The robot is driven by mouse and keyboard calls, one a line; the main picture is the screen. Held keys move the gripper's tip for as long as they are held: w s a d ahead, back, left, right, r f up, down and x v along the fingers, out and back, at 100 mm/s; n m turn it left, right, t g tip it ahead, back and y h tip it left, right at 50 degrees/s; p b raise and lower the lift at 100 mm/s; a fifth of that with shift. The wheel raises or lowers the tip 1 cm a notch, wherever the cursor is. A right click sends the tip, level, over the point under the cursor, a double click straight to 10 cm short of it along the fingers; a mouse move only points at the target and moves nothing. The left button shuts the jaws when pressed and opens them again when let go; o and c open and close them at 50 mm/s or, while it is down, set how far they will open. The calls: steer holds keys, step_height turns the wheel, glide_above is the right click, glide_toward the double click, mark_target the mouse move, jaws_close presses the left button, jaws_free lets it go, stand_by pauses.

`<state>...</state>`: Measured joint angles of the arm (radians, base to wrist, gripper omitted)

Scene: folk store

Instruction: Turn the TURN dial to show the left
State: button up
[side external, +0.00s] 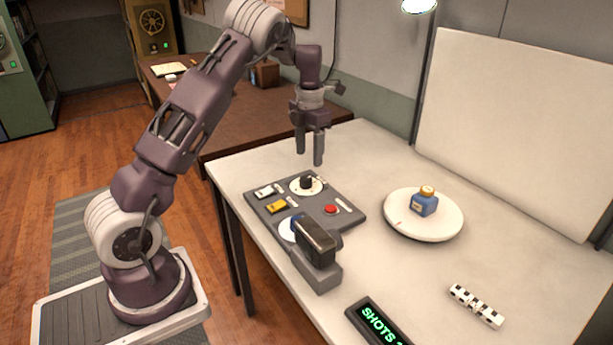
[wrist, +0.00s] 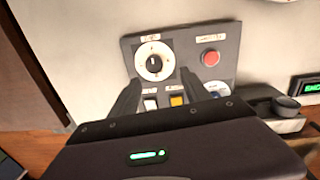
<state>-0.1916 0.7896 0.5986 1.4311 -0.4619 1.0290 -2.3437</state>
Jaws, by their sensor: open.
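A dark grey control panel (side external: 262,212) lies on the pale table. Near its far edge is a dial with a black knob (side external: 306,182) on a white round plate. In the wrist view this knob (wrist: 155,63) sits on its marked plate, under a small label too blurred to read. A second, blue knob (side external: 293,225) on a white disc is partly hidden by a dark box-shaped device. My gripper (side external: 310,158) is open and empty, pointing down above the black knob, apart from it. In the wrist view its fingers (wrist: 161,78) frame the near side of the dial.
The panel also has a red button (side external: 330,209), a white switch (side external: 265,193) and a yellow switch (side external: 276,206). The dark device (side external: 317,243) rises at its near end. A round white stand (side external: 400,222) bears a blue bottle (side external: 424,205). A "SHOTS" display (side external: 380,325) lies in front.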

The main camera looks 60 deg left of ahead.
mark_target(306, 178)
steer(key=shift+n, duration=0.7)
steer(key=f, duration=0.3)
steer(key=a+f, duration=0.1)
steer(key=f, duration=0.5)
steer(key=shift+w+a, duration=0.1)
steer(key=shift+a, duration=0.2)
jaws_close()
